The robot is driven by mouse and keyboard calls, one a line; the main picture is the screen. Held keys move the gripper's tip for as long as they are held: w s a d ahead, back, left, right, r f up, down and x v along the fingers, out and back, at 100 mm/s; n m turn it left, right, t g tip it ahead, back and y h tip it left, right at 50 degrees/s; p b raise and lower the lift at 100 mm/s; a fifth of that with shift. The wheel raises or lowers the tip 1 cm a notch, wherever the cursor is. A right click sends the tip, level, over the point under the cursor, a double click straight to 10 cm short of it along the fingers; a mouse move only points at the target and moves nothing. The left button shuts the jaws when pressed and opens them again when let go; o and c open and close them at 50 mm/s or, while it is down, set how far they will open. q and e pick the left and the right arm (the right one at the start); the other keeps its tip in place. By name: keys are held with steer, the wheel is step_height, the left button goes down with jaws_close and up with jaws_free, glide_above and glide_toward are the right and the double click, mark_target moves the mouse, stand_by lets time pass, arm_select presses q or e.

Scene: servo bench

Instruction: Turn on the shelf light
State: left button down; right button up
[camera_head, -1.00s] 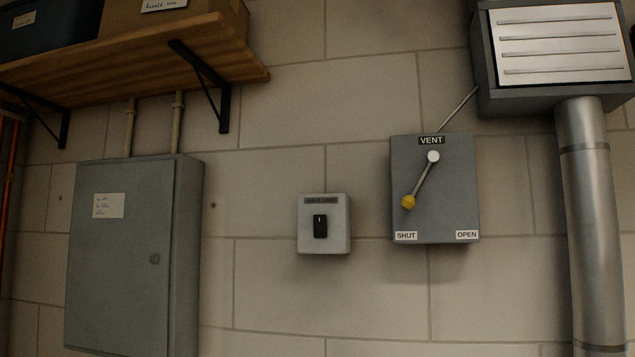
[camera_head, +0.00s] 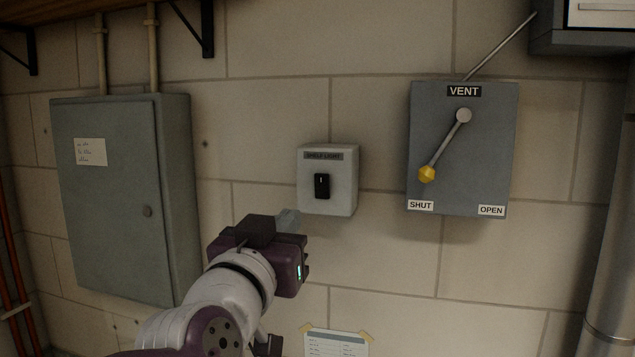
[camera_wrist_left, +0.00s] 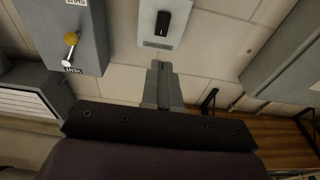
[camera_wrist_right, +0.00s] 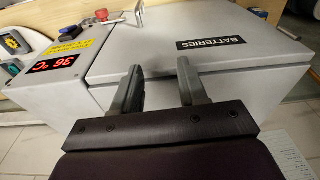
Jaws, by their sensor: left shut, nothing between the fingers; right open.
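The shelf light switch box (camera_head: 342,205) is a pale grey box on the block wall with a "SHELF LIGHT" label and a black rocker (camera_head: 322,186) in the middle. It also shows in the left wrist view (camera_wrist_left: 178,38), upside down, with its rocker (camera_wrist_left: 162,23). My left gripper (camera_head: 288,220) is shut and empty, just below and left of the box, apart from the rocker; its closed fingers (camera_wrist_left: 160,72) point toward the box in the left wrist view. My right gripper (camera_wrist_right: 158,82) is open and empty in front of a grey box labelled "BATTERIES" (camera_wrist_right: 215,62).
A vent box (camera_head: 470,160) with a yellow-tipped lever toward SHUT is right of the switch. A grey cabinet (camera_head: 110,215) hangs at left. A wooden shelf (camera_head: 60,14) is above it. A taped paper (camera_head: 336,344) is below the switch. Bare wall surrounds the switch.

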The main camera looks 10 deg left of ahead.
arm_select(q)
glide_toward(321, 181)
steer(key=w, duration=0.3)
steer(key=w+r+p, duration=0.1)
steer(key=w, duration=0.2)
steer(key=shift+d+r, duration=0.1)
steer(key=shift+d, duration=0.1)
steer(key=shift+w, duration=0.4)
